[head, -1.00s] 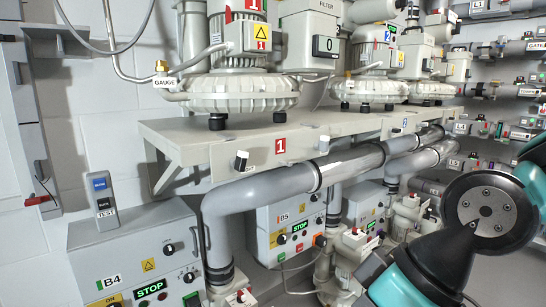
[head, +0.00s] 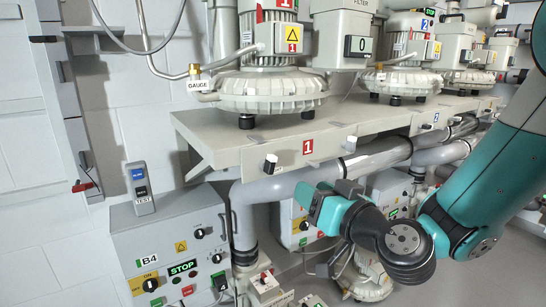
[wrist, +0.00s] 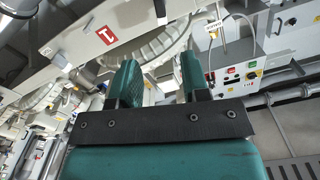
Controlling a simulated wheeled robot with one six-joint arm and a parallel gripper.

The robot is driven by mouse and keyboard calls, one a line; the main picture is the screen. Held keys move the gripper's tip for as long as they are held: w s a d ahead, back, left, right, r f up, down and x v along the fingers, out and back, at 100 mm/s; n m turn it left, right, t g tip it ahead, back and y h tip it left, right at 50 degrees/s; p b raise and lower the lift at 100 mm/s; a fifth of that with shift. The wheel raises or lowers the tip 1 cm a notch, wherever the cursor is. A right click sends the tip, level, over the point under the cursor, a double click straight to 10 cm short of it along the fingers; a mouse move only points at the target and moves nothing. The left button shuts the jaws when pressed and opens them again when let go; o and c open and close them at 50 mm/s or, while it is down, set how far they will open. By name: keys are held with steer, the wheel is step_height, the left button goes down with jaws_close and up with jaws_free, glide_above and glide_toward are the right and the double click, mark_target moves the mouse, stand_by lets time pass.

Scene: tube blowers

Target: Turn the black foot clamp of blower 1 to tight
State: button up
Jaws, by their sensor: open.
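Blower 1 (head: 270,92) stands on the shelf with black feet, above the red "1" plate (head: 308,147). My gripper (head: 312,203) is below the shelf edge, apart from both knobs. In the wrist view its teal fingers (wrist: 160,78) are spread and empty. There the left knob (wrist: 160,12) and the red plate (wrist: 106,35) show beyond the fingertips, turned over.
A large grey pipe (head: 290,183) runs under the shelf (head: 240,148), close behind my gripper. Control box B4 (head: 165,245) stands at lower left with a TEST switch unit (head: 139,188) on top. Blower 2 (head: 402,78) is further right. Room is open before the shelf's left part.

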mark_target(273, 166)
steer(key=p+x, duration=0.8)
steer(key=p, duration=0.1)
steer(key=p+x, duration=0.5)
steer(key=shift+r, duration=0.35)
steer(key=shift+w+a+f+p, duration=0.3)
steer(key=shift+w+a+p, duration=0.1)
steer(key=shift+w+p, duration=0.25)
steer(key=shift+s, duration=0.1)
jaws_close()
